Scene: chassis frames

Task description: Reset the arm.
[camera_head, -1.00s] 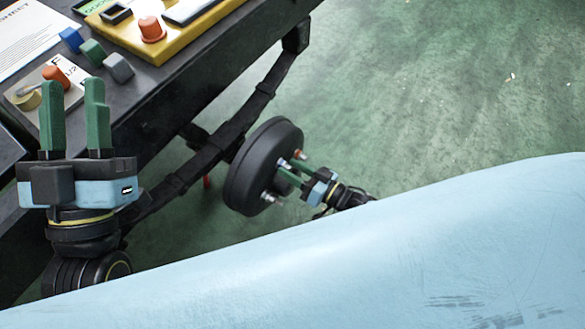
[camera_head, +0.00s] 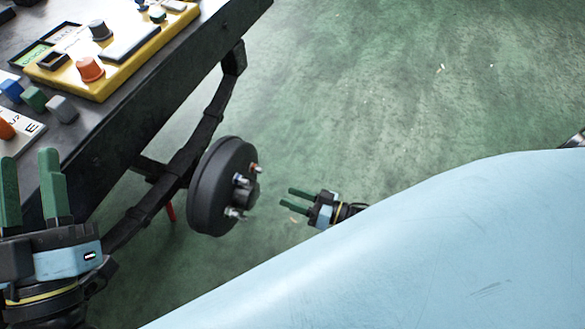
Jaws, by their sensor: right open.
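My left gripper (camera_head: 36,190) is at the lower left of the head view, in front of the dark table. Its two green fingers point up and stand apart with nothing between them. My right gripper (camera_head: 292,199) is near the middle, with its green fingers pointing left. They are apart and empty. A black wheel hub (camera_head: 212,188) with several studs is just left of the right gripper's fingertips, with a gap of green floor between them.
The dark table (camera_head: 160,90) fills the upper left. On it are a yellow board (camera_head: 107,83) with an orange knob (camera_head: 90,69), and several small blocks, among them a grey one (camera_head: 62,109). A dark beam (camera_head: 205,125) runs below its edge. Green floor (camera_head: 400,80) lies open at right.

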